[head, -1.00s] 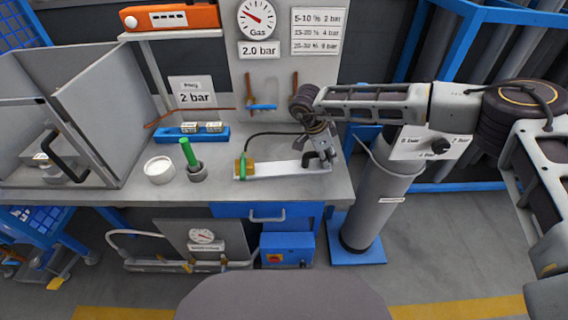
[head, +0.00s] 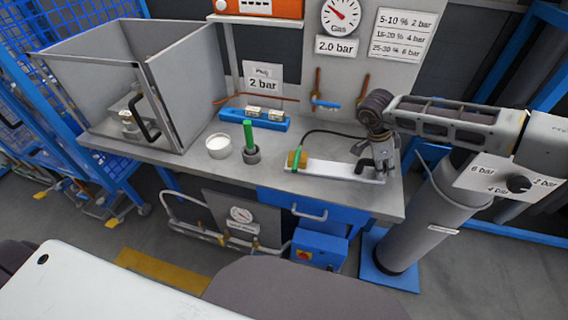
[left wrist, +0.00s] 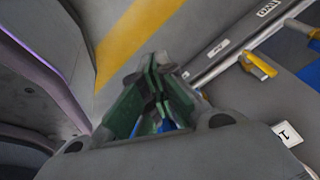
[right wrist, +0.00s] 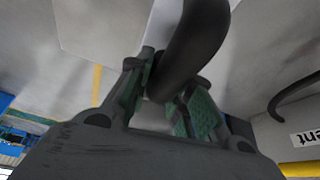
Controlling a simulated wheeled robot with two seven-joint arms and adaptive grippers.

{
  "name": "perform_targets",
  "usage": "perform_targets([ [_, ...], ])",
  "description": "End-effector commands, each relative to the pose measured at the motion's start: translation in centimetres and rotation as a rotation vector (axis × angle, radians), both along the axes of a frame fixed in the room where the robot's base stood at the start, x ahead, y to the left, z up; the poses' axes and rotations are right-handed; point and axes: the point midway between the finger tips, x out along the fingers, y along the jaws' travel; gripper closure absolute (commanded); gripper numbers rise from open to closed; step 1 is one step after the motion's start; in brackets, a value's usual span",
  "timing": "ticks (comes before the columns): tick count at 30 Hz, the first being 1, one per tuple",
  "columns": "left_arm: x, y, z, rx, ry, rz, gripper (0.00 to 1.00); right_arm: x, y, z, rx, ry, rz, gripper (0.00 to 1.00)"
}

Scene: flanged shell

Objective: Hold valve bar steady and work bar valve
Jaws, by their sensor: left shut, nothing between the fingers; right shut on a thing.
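The valve bar (head: 330,169) is a long light metal bar lying on the bench top. A brass valve block with a green lever (head: 296,161) sits at its left end, with a dark hose running from it. A black curved handle (head: 363,164) stands at its right end. My right gripper (head: 375,163) is shut on this handle; the right wrist view shows the dark handle (right wrist: 190,45) between its fingers (right wrist: 165,92). My left gripper shows only in the left wrist view (left wrist: 160,85), shut and empty, above the grey floor and away from the bar.
On the bench (head: 190,165) stand a white cup (head: 219,146), a green-handled tool in a grey holder (head: 250,142), a blue block (head: 254,119) and an open-fronted grey box (head: 180,90). A grey cylinder (head: 425,235) stands right of the bench. Pipework (left wrist: 235,55) lies near my left gripper.

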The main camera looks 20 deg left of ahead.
Motion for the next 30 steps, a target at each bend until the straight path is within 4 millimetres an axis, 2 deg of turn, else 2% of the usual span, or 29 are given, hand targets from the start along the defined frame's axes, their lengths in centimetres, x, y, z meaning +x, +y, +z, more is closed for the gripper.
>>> perform_targets([
  [6,6.2,2.9,3.9,0.119,-0.198,-0.243,1.0,0.0,0.0,-0.1,0.0,0.001,0.002,1.0],
  [15,13.5,5.3,10.8,0.334,-0.463,-0.586,1.0,0.0,0.0,-0.1,0.0,0.001,0.002,1.0],
  [24,18.9,6.2,18.7,0.598,-0.713,-0.921,1.0,-0.1,0.0,-0.1,0.0,0.002,0.001,1.0],
  [30,21.3,5.9,24.2,0.795,-0.876,-1.133,1.0,-0.1,0.0,-0.1,0.0,0.002,0.001,1.0],
])
